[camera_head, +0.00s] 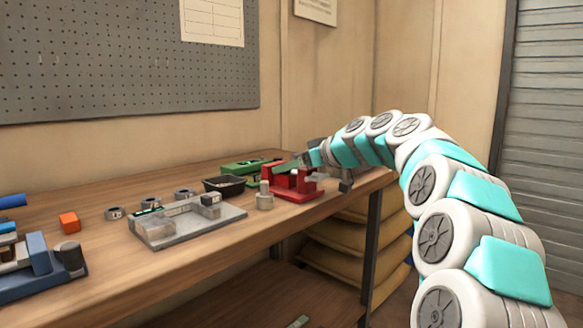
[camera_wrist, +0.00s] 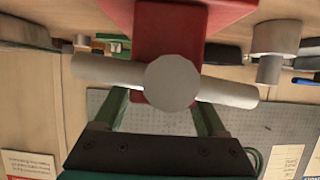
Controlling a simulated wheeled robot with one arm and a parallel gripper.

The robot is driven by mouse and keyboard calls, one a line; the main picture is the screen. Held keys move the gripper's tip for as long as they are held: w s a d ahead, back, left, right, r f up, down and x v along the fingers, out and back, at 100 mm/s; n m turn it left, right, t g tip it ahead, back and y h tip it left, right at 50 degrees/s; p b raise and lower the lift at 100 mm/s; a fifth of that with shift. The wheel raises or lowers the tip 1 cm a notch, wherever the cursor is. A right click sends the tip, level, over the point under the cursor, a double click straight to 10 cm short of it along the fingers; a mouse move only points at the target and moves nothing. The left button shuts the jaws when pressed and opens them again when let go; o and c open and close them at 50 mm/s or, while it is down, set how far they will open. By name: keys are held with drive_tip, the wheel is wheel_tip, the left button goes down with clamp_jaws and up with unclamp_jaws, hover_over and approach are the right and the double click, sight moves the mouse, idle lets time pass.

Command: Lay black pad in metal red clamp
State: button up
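The metal red clamp (camera_head: 296,193) stands near the right end of the workbench. In the wrist view its red body (camera_wrist: 171,45) fills the top middle, with a pale grey cross-bar and round knob (camera_wrist: 172,82) close to the camera. My gripper (camera_head: 290,165) reaches in from the right at the clamp's upper part. In the wrist view its dark green fingers are apart at their bases. Their tips are hidden behind the bar and red body, so I cannot tell whether they hold anything. I cannot make out the black pad in either view.
A grey metal fixture (camera_head: 185,222) and a small grey cylinder (camera_head: 264,197) stand left of the clamp. A black bin (camera_head: 224,187) and green object (camera_head: 243,169) are behind. An orange cube (camera_head: 69,222) and blue vise (camera_head: 40,262) are farther left.

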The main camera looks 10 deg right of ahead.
sight(315, 172)
drive_tip(key=shift+o, duration=0.5)
drive_tip(key=v, duration=0.7)
drive_tip(key=shift+s+d+b, duration=0.25)
drive_tip(key=shift+s+b, duration=0.05)
drive_tip(key=shift+b, duration=0.05)
drive_tip(key=shift+s, duration=0.1)
